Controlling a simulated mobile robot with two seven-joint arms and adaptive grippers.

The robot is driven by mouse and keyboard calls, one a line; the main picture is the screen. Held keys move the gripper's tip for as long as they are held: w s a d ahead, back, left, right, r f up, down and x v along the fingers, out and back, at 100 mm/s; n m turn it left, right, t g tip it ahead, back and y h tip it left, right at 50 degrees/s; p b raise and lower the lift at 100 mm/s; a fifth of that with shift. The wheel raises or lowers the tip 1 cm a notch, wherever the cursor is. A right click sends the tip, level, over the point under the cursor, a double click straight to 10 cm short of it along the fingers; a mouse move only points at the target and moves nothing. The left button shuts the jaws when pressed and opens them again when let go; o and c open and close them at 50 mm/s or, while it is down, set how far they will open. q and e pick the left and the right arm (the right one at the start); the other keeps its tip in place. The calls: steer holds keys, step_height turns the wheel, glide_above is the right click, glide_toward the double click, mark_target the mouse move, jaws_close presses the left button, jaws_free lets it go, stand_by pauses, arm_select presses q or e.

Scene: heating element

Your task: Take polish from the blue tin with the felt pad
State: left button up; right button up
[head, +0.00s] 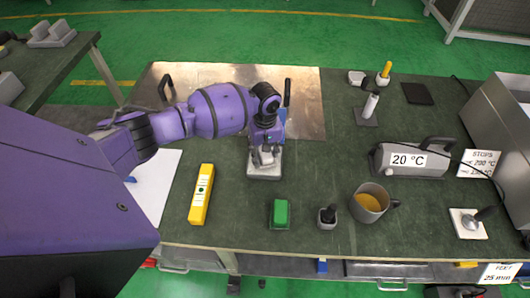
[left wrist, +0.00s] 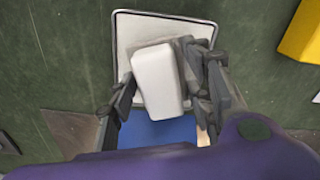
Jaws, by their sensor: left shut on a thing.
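My left gripper (head: 265,156) is shut on a whitish block, which I take to be the felt pad (left wrist: 157,80). In the left wrist view my gripper's fingers (left wrist: 165,98) are on both sides of it. The block is over a light, square, rimmed tray (left wrist: 125,35), which also shows under the gripper in the head view (head: 264,178). I cannot tell whether they touch. A blue thing (left wrist: 158,133), perhaps the blue tin, is partly hidden by the gripper. A bit of blue shows behind the gripper in the head view (head: 284,118). My right gripper is not in view.
Near the front are a yellow level (head: 201,195), a green block (head: 279,213), a small pot with a dark top (head: 327,217) and a mug of yellow liquid (head: 370,202). A grey device marked 20 °C (head: 412,160) stands right.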

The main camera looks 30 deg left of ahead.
arm_select(q)
steer(key=shift+f, duration=0.2)
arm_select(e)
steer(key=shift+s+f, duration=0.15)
arm_select(q)
steer(key=shift+f, duration=0.3)
stand_by(0.9)
steer(key=shift+s+f, duration=0.1)
steer(key=shift+f, duration=0.05)
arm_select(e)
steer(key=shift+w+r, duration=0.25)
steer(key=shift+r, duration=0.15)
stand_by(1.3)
arm_select(q)
steer(key=shift+r+p, duration=1.15)
steer(key=shift+r, duration=0.2)
steer(key=shift+r+p, duration=1.65)
steer(key=shift+r, duration=0.7)
steer(key=shift+f, duration=0.1)
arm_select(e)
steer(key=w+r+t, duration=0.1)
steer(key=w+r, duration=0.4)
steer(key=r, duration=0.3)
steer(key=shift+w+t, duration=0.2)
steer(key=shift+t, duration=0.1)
